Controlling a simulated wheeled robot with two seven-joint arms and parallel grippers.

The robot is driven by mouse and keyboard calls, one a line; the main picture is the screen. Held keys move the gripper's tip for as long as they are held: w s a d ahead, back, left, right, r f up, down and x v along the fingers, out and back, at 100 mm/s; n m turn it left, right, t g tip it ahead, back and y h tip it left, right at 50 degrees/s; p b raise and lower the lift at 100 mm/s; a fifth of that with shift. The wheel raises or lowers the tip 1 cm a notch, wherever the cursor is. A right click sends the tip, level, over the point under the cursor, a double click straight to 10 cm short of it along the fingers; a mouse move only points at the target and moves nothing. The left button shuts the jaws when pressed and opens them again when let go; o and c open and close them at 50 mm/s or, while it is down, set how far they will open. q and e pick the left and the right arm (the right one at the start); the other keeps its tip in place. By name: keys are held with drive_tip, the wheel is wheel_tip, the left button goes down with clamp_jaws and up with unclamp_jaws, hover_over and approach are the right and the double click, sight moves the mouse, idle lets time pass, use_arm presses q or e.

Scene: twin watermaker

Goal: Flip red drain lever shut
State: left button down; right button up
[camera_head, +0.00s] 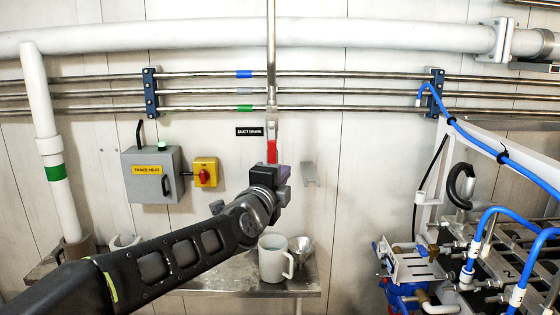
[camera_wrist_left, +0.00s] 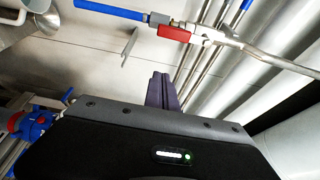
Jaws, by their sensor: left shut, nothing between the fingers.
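The red drain lever (camera_head: 272,150) hangs from a valve on the thin vertical pipe, below the "DUCT DRAIN" label (camera_head: 249,131). In the left wrist view the red lever (camera_wrist_left: 174,33) lies along the line of the pipe, beside the metal valve body (camera_wrist_left: 210,38). My left gripper (camera_head: 283,173) is just below and in front of the lever in the head view and hides what is under it. Its fingers (camera_wrist_left: 162,90) are shut together and empty, with a visible gap to the lever in the wrist view. My right gripper is not in view.
A trace heat box (camera_head: 153,174) and a yellow switch (camera_head: 205,172) are on the wall at left. A white mug (camera_head: 274,258) and metal funnel (camera_head: 301,247) stand on the shelf (camera_head: 225,282) below. A wall bracket (camera_head: 310,173) is right of the gripper. Blue-hosed equipment (camera_head: 490,245) fills the right.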

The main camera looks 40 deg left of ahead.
sight(272, 143)
use_arm(q)
drive_tip(key=x, duration=1)
drive_tip(key=s+a, duration=0.2)
drive_tip(key=a, duration=0.1)
drive_tip(key=shift+s+f+b, duration=0.1)
drive_tip(key=shift+s+b, duration=0.1)
drive_tip(key=shift+b, duration=0.15)
drive_tip(key=shift+a, duration=0.1)
